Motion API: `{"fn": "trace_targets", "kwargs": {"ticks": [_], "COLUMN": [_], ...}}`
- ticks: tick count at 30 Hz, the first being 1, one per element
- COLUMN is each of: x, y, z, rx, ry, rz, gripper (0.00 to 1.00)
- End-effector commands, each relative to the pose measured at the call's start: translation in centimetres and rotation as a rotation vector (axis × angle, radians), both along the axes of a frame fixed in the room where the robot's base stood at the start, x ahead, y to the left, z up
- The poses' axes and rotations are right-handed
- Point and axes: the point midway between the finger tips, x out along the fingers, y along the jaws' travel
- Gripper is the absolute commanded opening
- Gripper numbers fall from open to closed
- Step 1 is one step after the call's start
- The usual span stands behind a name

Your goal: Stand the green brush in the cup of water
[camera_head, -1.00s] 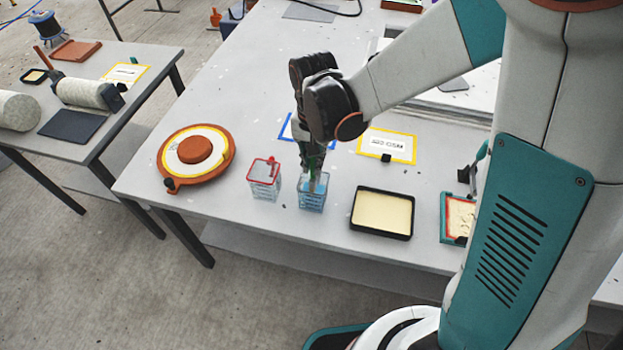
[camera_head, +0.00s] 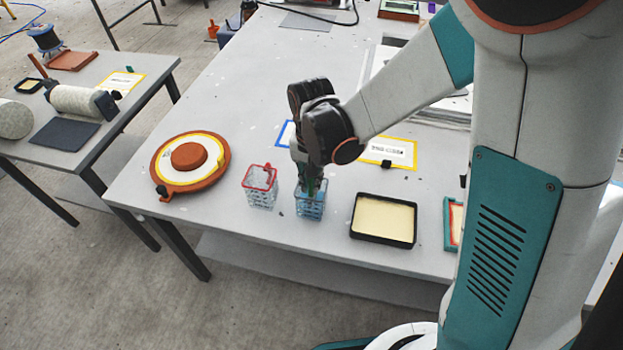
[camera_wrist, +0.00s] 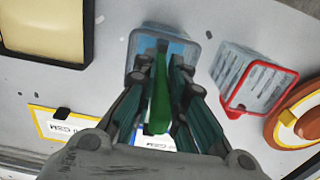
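The green brush (camera_wrist: 158,98) is between the fingers of my gripper (camera_wrist: 160,75) in the wrist view, and the fingers close on its handle. Its far end reaches into the blue-rimmed clear cup (camera_wrist: 195,33); whether it touches the bottom is hidden. In the head view the blue cup (camera_head: 311,207) stands on the table right under my gripper (camera_head: 310,183), with the brush mostly hidden by the fingers. A similar cup with a red rim (camera_head: 262,187) stands just to its left.
A black tray of cream material (camera_head: 383,218) lies right of the blue cup. An orange round mould (camera_head: 189,164) lies to the left. A yellow-framed card (camera_head: 390,152) lies behind the tray. A teal tray (camera_head: 452,223) is partly hidden by my arm.

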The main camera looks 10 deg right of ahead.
Motion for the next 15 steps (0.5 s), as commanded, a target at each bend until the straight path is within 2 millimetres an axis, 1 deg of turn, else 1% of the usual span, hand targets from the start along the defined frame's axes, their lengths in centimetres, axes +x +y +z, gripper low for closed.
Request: {"fn": "trace_targets", "kwargs": {"ticks": [1, 2, 11, 15], "x": [0.0, 0.0, 0.0, 0.0], "y": [0.0, 0.0, 0.0, 0.0], "z": [-0.01, 0.01, 0.03, 0.5], "rx": [0.0, 0.0, 0.0, 0.0], "ry": [0.0, 0.0, 0.0, 0.0], "rz": [0.0, 0.0, 0.0, 0.0], "gripper": [0.25, 0.31, 0.31, 0.31]}}
